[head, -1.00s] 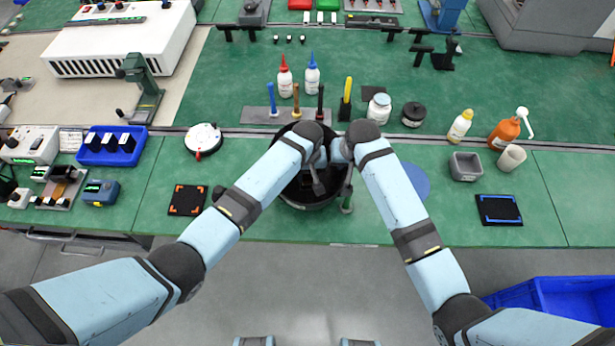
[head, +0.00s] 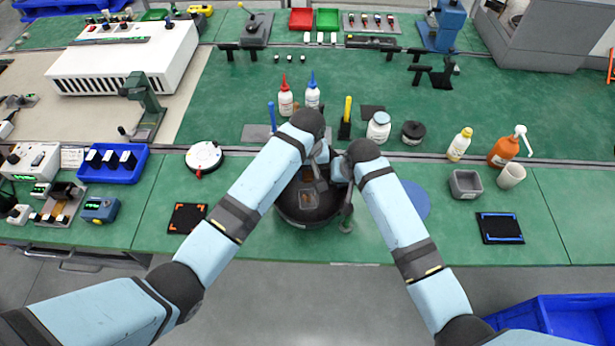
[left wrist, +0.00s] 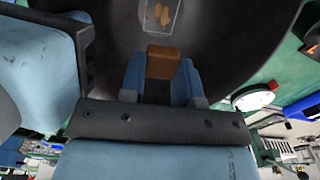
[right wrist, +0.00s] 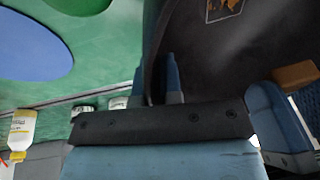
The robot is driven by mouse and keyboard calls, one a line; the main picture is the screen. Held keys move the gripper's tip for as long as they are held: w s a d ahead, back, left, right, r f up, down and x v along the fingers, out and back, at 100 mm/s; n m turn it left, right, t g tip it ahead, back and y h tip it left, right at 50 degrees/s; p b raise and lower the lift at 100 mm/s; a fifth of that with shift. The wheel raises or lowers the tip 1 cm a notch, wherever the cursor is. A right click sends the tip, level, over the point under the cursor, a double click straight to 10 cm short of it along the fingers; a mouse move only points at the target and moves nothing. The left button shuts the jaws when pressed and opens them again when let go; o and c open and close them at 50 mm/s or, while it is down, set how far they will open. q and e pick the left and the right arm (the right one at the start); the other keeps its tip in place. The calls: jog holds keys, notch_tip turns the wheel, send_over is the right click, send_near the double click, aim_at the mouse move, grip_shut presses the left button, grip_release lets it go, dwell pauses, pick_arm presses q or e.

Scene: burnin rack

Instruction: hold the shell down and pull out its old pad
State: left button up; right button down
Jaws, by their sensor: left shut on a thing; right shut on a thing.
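The shell (head: 296,214) is a round black bowl on the front of the green bench. Inside it a pale-outlined rectangle with orange-brown patches (head: 308,199) shows; it also shows in the left wrist view (left wrist: 160,14). My left gripper (head: 320,184) is over the shell, shut on the old pad (left wrist: 163,62), a small orange-brown block. The pad appears clear of the rectangle; its height above the floor of the shell is hard to tell. My right gripper (head: 347,222) is shut on the right rim of the shell, whose wall stands between its fingers (right wrist: 157,80).
A blue round mat (head: 414,201) lies right of the shell. A black mat with orange corners (head: 187,218) lies left. Bottles, a jar (head: 379,127) and upright handled tools (head: 347,112) stand behind.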

jog(key=c, duration=1.2)
grip_release()
